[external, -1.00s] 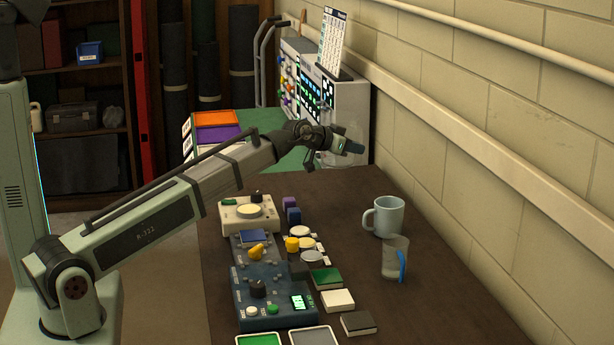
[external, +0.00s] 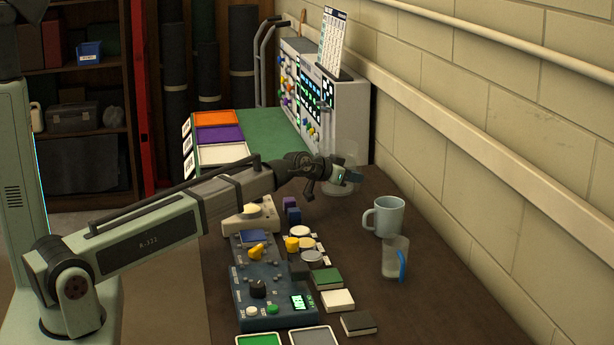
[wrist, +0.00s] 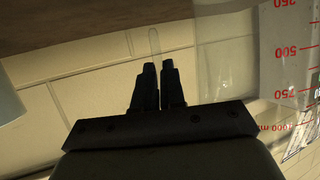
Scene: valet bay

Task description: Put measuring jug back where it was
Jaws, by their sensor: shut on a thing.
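The measuring jug (external: 346,152) is clear, with red volume marks that show on its wall in the wrist view (wrist: 272,60). My gripper (external: 350,174) is at the jug at the far end of the dark table. In the wrist view my gripper's fingers (wrist: 159,85) are close together on the jug's clear handle (wrist: 154,41). The marks read upside down there, as does the room, so the jug looks upright. The jug's base appears over the dark table; I cannot tell whether it touches.
A control panel (external: 268,285) and small blocks lie left. A switch cabinet (external: 350,108) and the wall (external: 500,150) bound the back and right.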

